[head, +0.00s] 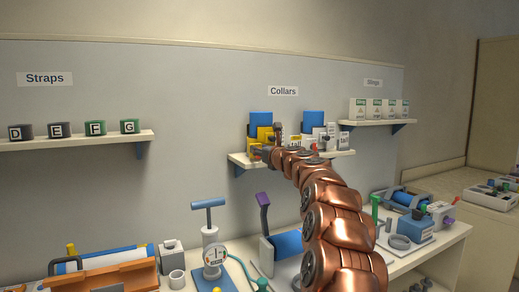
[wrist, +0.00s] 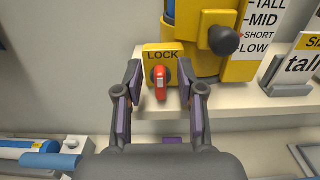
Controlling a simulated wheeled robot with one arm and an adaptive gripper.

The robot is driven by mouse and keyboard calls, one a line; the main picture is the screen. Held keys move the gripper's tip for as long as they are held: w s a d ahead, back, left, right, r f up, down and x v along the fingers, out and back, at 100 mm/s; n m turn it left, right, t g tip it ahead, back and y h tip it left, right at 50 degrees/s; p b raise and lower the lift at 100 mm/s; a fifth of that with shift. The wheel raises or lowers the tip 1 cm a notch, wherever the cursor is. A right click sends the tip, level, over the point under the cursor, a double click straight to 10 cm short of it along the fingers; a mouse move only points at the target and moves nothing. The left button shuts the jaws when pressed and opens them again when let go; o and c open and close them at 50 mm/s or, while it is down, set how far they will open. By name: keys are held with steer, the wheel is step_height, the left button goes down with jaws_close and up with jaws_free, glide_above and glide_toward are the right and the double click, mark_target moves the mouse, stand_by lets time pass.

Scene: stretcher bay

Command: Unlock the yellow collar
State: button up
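The yellow collar (wrist: 201,62) stands on the Collars shelf, with a yellow block marked LOCK (wrist: 163,54) at its lower left in the wrist view. A red lever (wrist: 160,83) on the block hangs downward. In the head view the yellow collar (head: 259,121) is partly hidden by my arm.
A white collar (head: 325,137) stands to the right on the same shelf (head: 341,154); a tilted size card (wrist: 303,62) stands beside the yellow collar. Below is a bench (head: 433,243) with a gauge pump and other devices. Blocks stand on the Straps shelf (head: 75,143) at left.

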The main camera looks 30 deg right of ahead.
steer(key=shift+w, duration=0.35)
steer(key=shift+c, duration=0.4)
jaws_close()
